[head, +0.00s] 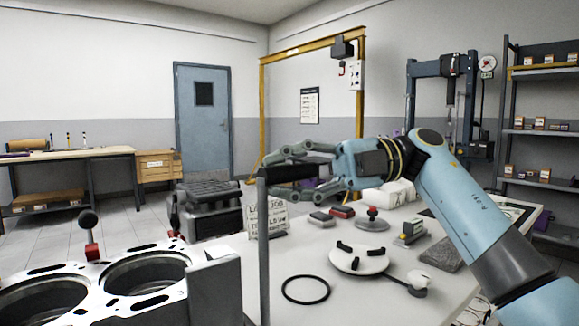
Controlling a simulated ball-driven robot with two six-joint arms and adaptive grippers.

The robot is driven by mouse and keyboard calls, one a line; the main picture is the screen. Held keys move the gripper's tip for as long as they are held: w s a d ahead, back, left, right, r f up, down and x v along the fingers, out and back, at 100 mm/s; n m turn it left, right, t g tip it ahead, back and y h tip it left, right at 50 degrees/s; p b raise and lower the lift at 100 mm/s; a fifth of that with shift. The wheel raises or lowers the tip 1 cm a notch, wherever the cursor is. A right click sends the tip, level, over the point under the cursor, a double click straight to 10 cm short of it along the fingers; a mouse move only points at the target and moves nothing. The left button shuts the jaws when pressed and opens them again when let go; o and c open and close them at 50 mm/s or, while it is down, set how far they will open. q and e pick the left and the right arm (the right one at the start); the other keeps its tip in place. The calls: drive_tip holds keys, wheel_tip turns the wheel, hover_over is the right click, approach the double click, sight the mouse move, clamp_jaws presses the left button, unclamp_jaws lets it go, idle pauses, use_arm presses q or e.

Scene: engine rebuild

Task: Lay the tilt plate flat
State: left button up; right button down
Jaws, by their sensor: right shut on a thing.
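My right gripper (285,172) comes in from the right and is shut on the black grip at the top of an upright grey lever (263,250). The fingers wrap around the grip and hide part of it. A grey upright plate (215,290) stands beside the lever, at the right end of a metal engine block (60,287) with large round bores. The block's top face looks tilted. I cannot tell which part is the tilt plate; the lever's foot is out of frame. My left gripper is not in view.
The white table (330,305) holds a black ring (305,289), a round white fixture (360,262) with black jaws, a red-knobbed piece (372,222) and a dark grey slab (440,252).

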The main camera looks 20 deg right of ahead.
drive_tip(key=shift+w, duration=0.1)
idle(0.3)
drive_tip(key=c, duration=1.1)
unclamp_jaws()
drive_tip(key=shift+w+a, duration=0.1)
drive_tip(key=shift+w, duration=0.05)
drive_tip(key=d, duration=0.8)
drive_tip(key=d+r, duration=0.1)
drive_tip(key=d, duration=0.3)
